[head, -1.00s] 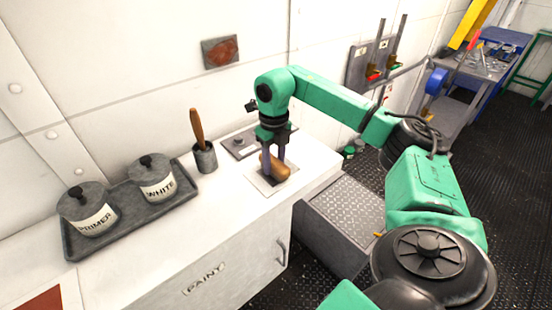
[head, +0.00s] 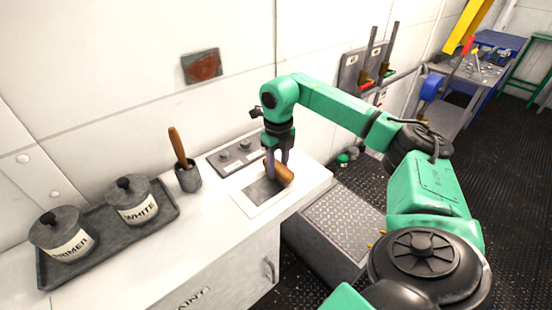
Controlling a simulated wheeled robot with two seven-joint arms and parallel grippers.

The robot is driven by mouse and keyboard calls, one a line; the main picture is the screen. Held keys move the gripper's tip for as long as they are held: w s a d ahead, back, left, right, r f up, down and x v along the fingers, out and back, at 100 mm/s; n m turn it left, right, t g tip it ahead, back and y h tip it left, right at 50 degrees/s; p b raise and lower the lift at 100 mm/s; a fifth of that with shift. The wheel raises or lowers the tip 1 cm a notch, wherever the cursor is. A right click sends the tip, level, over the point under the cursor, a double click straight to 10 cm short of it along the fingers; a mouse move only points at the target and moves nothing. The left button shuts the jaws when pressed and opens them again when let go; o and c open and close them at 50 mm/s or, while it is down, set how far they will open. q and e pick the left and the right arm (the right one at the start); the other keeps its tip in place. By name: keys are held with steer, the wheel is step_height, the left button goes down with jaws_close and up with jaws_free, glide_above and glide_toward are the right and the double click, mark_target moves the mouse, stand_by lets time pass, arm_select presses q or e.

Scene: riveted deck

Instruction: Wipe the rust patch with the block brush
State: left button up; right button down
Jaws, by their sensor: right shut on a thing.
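The rust patch (head: 203,67) is a reddish-brown area on a dark square plate on the white wall, above the counter. The block brush (head: 284,174) shows as a brown wooden piece between the fingers of my right gripper (head: 277,164). The gripper is shut on it, just above a grey square with a pale border (head: 256,206) on the counter. I cannot tell whether the brush touches the surface, and its bristles are not clearly seen. The rust patch is up and to the left of the gripper, well apart from it. My left gripper is not in view.
A dark tray (head: 104,245) holds the PRIMER can (head: 62,236) and the WHITE can (head: 133,200). A grey cup (head: 189,178) with a wooden-handled tool and a plate with knobs (head: 234,155) stand near the wall. Wall space around the patch is clear.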

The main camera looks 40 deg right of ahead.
steer(key=shift+d+r+p, duration=0.2)
steer(key=shift+r+p, duration=0.15)
steer(key=shift+r, duration=0.65)
steer(key=shift+r+p, duration=0.35)
steer(key=shift+r, duration=0.05)
steer(key=shift+a+r+p, duration=0.25)
steer(key=shift+r+p, duration=0.1)
steer(key=shift+r, duration=0.1)
steer(key=shift+a+r+p, duration=0.2)
steer(key=shift+r+p, duration=0.1)
steer(key=shift+r, duration=0.15)
steer(key=shift+r+p, duration=0.3)
steer(key=shift+r, duration=0.1)
steer(key=shift+d+r+p, duration=0.2)
steer(key=shift+r+p, duration=0.75)
steer(key=shift+p, duration=0.05)
steer(key=shift+a+r, duration=0.15)
steer(key=shift+r, duration=0.3)
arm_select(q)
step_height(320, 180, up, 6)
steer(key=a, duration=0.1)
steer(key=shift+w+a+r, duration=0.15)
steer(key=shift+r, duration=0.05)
arm_select(e)
steer(key=shift+f, duration=0.1)
